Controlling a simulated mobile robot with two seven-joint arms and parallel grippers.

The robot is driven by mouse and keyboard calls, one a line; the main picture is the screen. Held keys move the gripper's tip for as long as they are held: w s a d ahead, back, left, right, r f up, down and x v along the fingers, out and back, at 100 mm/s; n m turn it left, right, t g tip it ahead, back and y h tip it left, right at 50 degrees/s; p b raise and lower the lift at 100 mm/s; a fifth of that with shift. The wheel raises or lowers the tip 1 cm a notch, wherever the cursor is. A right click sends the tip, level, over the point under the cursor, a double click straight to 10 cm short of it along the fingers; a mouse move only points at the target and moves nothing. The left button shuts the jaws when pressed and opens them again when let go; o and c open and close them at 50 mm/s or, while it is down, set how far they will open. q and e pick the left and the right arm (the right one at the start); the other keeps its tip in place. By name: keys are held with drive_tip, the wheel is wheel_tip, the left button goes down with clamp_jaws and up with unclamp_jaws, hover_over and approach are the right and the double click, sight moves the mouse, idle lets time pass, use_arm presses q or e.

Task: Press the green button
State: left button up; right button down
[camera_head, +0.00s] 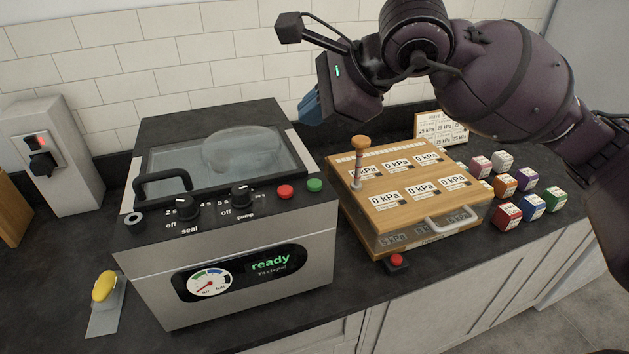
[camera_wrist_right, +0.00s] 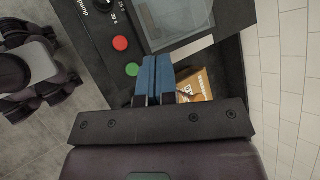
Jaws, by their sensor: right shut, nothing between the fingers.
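The green button (camera_head: 314,185) is a small round cap on the top right front of the steel vacuum sealer (camera_head: 240,250), right of a red button (camera_head: 285,191). In the right wrist view the green button (camera_wrist_right: 132,69) shows just left of my fingers. My right gripper (camera_head: 311,107) is above the right side of the machine, higher than the green button and apart from it. Its blue fingers (camera_wrist_right: 155,77) are shut together with nothing between them. My left gripper is in neither view.
A wooden-topped box (camera_head: 408,200) with kPa labels and an upright wooden-knobbed peg (camera_head: 359,160) stands right of the machine. Several coloured cubes (camera_head: 505,184) lie farther right. A small red button (camera_head: 396,261) is in front of the box, and a yellow knob (camera_head: 104,286) is at left.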

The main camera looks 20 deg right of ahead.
drive_tip(key=shift+f, duration=0.15)
drive_tip(key=b, duration=0.3)
hover_over(314, 185)
wheel_tip(314, 185, down, 8)
drive_tip(key=shift+r, duration=0.15)
drive_tip(key=shift+f+b, duration=0.45)
drive_tip(key=shift+b, duration=0.05)
idle(0.9)
idle(0.8)
drive_tip(key=shift+f, duration=0.1)
